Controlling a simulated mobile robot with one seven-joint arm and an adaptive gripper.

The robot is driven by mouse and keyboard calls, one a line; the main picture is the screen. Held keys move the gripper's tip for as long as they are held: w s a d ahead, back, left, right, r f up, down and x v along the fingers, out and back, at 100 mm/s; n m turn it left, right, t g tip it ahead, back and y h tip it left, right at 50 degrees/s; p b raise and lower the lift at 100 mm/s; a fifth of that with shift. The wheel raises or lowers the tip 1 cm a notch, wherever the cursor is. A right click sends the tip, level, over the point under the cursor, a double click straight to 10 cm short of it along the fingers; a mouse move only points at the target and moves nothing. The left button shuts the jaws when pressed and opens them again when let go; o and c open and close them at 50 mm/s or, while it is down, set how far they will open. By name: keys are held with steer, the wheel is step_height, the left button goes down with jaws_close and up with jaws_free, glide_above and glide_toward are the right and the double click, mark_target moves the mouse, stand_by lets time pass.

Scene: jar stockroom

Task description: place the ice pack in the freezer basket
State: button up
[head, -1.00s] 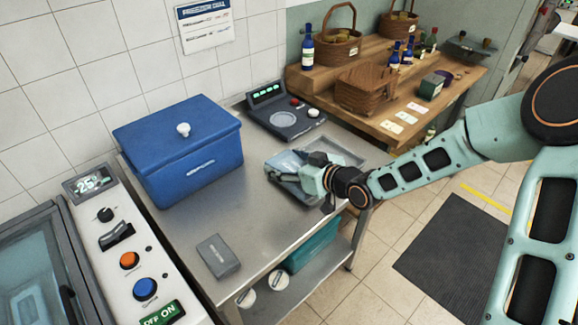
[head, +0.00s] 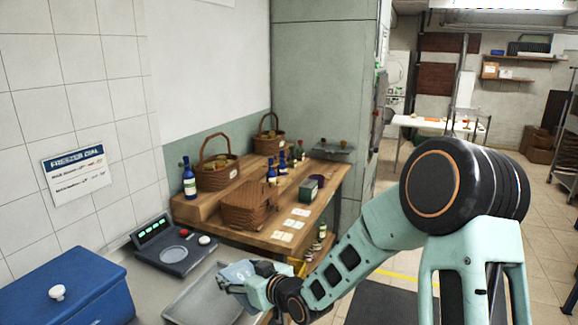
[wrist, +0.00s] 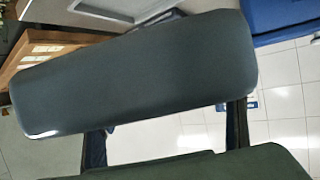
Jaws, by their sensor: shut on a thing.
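My gripper (head: 252,284) is shut on the ice pack, a pale blue slab (head: 236,271) in the head view, above the steel table beside a shallow metal tray (head: 190,302). In the wrist view the ice pack (wrist: 140,75) is a large dark blue-grey slab that fills much of the picture, tilted, with a finger at each side below it. I cannot make out a freezer basket in either current view.
A blue lidded cooler box (head: 70,290) stands at the lower left, with a dark scale (head: 175,252) behind it. A wooden shelf table (head: 335,185) holds wicker baskets (head: 250,207), bottles and cards. Open floor lies to the right, around a dark mat (head: 375,305).

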steer(key=w+d+r+m+t+h+p, duration=0.1)
steer(key=d+r+m+h, duration=0.3)
steer(key=d, duration=0.9)
steer(key=w+d+r+m+t+h+p, duration=0.1)
steer(key=d+r+m+h, duration=0.3)
steer(key=d+r, duration=0.4)
steer(key=d+t, duration=0.1)
steer(key=d, duration=0.4)
steer(key=shift+w+d+h, duration=0.25)
steer(key=shift+d+h, duration=0.15)
